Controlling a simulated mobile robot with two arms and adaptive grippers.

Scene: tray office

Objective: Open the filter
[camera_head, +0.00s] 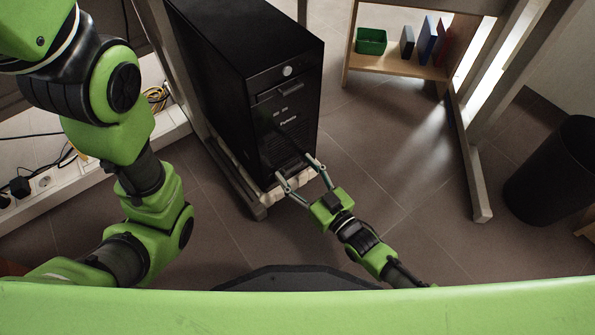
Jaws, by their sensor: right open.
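A black computer tower (240,80) stands upright on a low wooden support in the upper middle. The filter (283,149) appears to be the dark ribbed panel on the lower part of its front face. My right gripper (298,171) is open, with its two fingers spread toward the bottom of that front face. I cannot tell whether the fingertips touch the panel. My left arm (130,140) comes down along the left side, and its gripper is not in view.
A wooden shelf (400,69) at the top right holds a green box (371,41) and several books (429,40). A desk leg (477,190) and a black bin (555,170) stand at the right. Cables and a power strip (40,184) lie at the left. The floor right of the tower is clear.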

